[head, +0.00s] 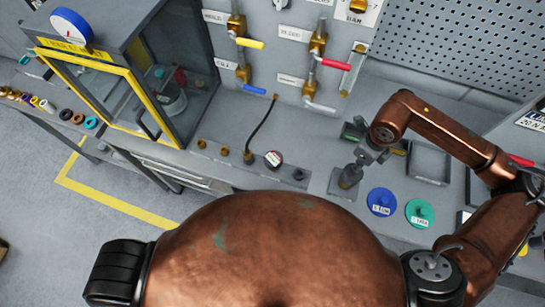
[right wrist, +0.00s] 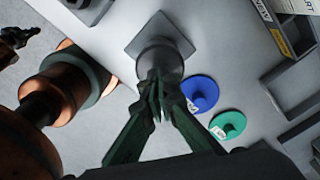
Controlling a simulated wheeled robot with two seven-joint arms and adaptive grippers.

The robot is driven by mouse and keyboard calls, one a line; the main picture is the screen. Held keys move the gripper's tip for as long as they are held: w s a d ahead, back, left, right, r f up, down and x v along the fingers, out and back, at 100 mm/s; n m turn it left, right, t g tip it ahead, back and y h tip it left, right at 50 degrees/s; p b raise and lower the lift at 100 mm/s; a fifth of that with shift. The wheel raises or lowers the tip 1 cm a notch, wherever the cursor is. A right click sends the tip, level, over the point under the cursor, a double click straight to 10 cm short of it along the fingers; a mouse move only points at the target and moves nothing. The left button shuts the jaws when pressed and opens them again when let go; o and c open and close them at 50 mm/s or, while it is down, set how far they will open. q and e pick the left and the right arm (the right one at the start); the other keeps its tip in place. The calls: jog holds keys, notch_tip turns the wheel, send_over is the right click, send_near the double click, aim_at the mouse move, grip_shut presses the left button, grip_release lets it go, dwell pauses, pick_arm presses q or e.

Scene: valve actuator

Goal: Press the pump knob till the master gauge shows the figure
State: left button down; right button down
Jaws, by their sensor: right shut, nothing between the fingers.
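The pump knob is a dark grey round post (head: 349,176) on a square plate on the bench. In the right wrist view the knob (right wrist: 160,56) stands just beyond my right gripper (right wrist: 158,88). The fingers are shut with nothing between them, and their tips overlap the knob's near edge; I cannot tell whether they touch it. In the head view my right gripper (head: 362,158) is over the knob and partly hides it. A blue-rimmed gauge (head: 71,27) sits on the cabinet at the upper left; its reading is too small to make out. My left gripper is out of view.
A blue disc (head: 381,202) and a green disc (head: 420,213) with labels lie right of the knob. A grey tray (head: 430,163) is behind them. A small dial (head: 273,158) and a cable lie left. Valves with coloured levers (head: 335,65) line the back panel.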

jog(key=shift+r+p, duration=1.1)
jog(key=shift+r, duration=1.45)
jog(key=shift+f, duration=0.1)
